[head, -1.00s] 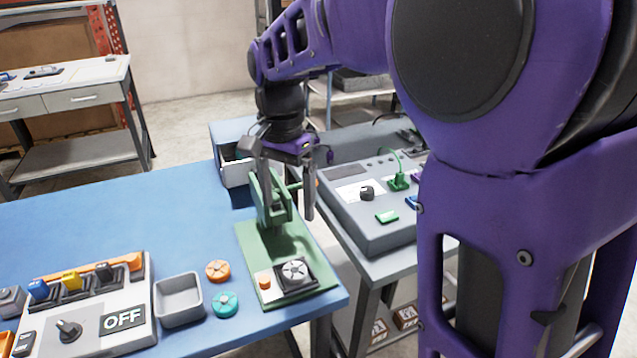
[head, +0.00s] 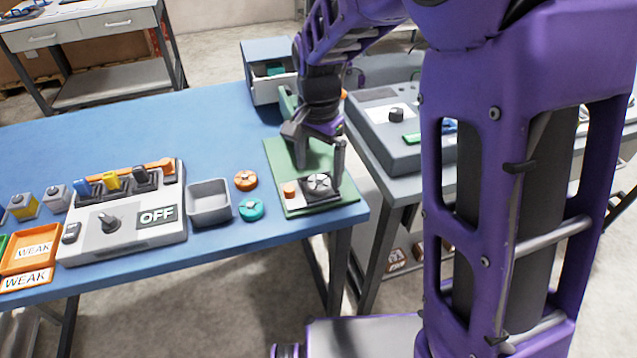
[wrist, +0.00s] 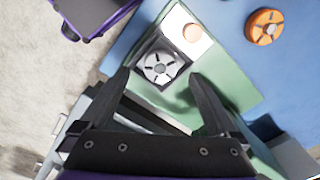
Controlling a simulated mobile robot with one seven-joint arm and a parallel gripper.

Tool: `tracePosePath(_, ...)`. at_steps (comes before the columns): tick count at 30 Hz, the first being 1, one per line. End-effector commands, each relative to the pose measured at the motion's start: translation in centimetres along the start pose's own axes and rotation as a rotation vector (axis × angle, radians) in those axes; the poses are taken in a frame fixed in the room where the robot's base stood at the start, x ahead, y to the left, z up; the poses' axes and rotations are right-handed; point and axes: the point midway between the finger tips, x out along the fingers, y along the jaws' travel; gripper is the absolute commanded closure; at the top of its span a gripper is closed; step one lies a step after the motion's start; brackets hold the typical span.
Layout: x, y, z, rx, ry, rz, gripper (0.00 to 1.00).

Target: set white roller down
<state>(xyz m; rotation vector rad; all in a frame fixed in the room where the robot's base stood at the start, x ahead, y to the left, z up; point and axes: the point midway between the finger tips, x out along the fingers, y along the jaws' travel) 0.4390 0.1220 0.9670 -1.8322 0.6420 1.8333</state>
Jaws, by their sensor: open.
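The white roller (head: 318,183) is a pale spoked disc. It lies flat in a black square holder (head: 333,198) at the front of the green base plate (head: 280,160). My gripper (head: 319,176) is open and points down at the roller, one finger to each side in the picture. In the wrist view, the roller (wrist: 160,66) shows between and just beyond the open fingertips (wrist: 160,76), with no finger seen touching it. I cannot tell how high the fingertips are above the holder. The green upright on the plate is mostly hidden behind my gripper.
An orange button (head: 290,190) sits beside the holder. An orange roller (head: 246,180), a teal roller (head: 251,210) and an empty grey tray (head: 209,203) are to the left, near a control box marked OFF (head: 157,215). A grey console (head: 385,125) stands close on the right.

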Motion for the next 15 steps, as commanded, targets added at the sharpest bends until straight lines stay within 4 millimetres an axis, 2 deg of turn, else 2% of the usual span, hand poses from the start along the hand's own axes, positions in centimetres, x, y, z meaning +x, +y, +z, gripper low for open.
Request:
tracePosePath(1, 1.0, 0.0, 0.0, 0.0, -0.002, 0.002, 0.04)
tracePosePath(4, 1.9, 0.0, 0.0, 0.0, -0.001, 0.001, 0.04)
tracePosePath(12, 2.2, 0.0, 0.0, 0.0, 0.0, -0.001, 0.04)
tracePosePath(13, 2.2, 0.0, 0.0, 0.0, 0.0, -0.001, 0.06)
tracePosePath(15, 2.2, 0.0, 0.0, 0.0, 0.0, -0.001, 0.18)
